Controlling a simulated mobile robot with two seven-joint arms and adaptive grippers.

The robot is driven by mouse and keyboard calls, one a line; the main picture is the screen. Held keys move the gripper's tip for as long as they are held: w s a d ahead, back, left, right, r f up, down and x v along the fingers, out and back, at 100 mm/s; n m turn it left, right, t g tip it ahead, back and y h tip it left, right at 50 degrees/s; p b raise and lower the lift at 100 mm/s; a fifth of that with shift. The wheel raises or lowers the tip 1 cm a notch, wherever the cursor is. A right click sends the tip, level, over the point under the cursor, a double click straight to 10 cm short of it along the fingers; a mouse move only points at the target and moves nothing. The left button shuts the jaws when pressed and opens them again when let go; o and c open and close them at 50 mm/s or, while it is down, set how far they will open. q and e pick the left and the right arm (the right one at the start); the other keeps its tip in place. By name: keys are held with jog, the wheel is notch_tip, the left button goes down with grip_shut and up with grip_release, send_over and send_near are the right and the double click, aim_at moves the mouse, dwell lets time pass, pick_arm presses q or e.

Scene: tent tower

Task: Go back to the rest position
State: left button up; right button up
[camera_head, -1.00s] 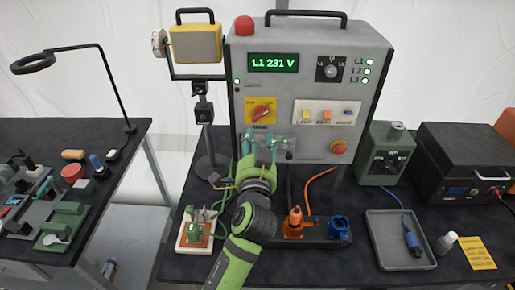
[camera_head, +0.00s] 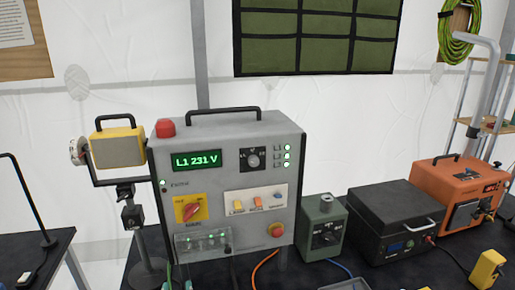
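Two teal-green tips stand apart at the bottom edge, just below the lower left corner of the grey test cabinet. They look like the fingertips of my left gripper (camera_head: 178,283), open with nothing seen between them. The rest of that gripper and its arm are cut off below the frame. My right gripper is not in view. The grey cabinet (camera_head: 283,160) stands upright, its display reading L1 231 V. A clear-covered socket panel (camera_head: 203,243) sits low on its front, apart from the tips.
A yellow lamp (camera_head: 118,147) stands left of the cabinet. To its right are a green box (camera_head: 323,230), a black case (camera_head: 398,215) and an orange unit (camera_head: 462,190). A grey tray (camera_head: 350,284) and yellow item (camera_head: 487,270) show at the front edge.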

pick_arm(q)
jog(key=s+f+n+g+h, duration=0.15)
jog(key=s+f+g, duration=0.35)
jog(key=s+f, duration=0.5)
jog(key=s+f+n+g+h, duration=0.1)
jog(key=s+f+g+h, duration=0.35)
jog(key=s, duration=0.95)
notch_tip(320, 180, down, 26)
jog(key=s+g+y+b, duration=0.1)
jog(key=g+b, duration=0.1)
jog(key=b, duration=0.2)
jog(key=s+a+f+g+b, duration=0.1)
jog(key=s+a+f+b, duration=0.1)
jog(key=s+f, duration=1.4)
notch_tip(320, 180, down, 2)
jog(key=shift+a+f+m+y+b, duration=0.1)
jog(key=shift+a+m+y+b, duration=0.3)
jog(key=shift+a, duration=0.2)
jog(key=shift+s, duration=0.1)
